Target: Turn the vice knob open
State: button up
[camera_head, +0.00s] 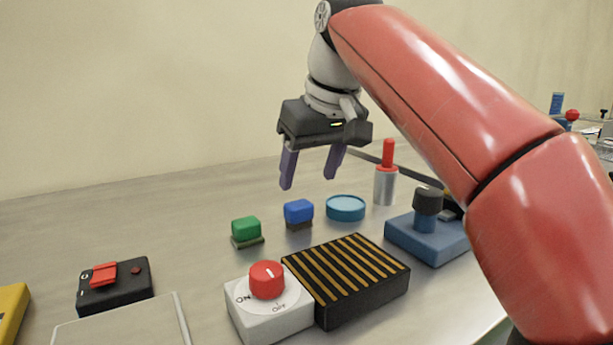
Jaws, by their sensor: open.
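My gripper (309,180) hangs in the air above the table, its two purple fingers apart and nothing between them. A red knob (267,279) sits on a white box (250,318) marked ON and OFF at the front middle, below and left of my gripper. A dark round knob (428,201) stands on a blue base (425,240) at the right, beside my red arm, which hides part of that base's surroundings. I cannot tell for sure which of them is the vice knob. My gripper touches neither.
A black block with yellow stripes (350,281) adjoins the white box. Green (246,229) and blue (298,211) blocks, a round blue lid (345,207) and a red-topped metal cylinder (386,184) stand behind. A black switch box (114,288) is at left. The back left table is clear.

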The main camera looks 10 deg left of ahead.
aim_at(427, 201)
jog(key=k+l, duration=0.3)
jog(key=k, duration=0.15)
jog(key=k+l, duration=0.3)
jog(key=k, duration=0.15)
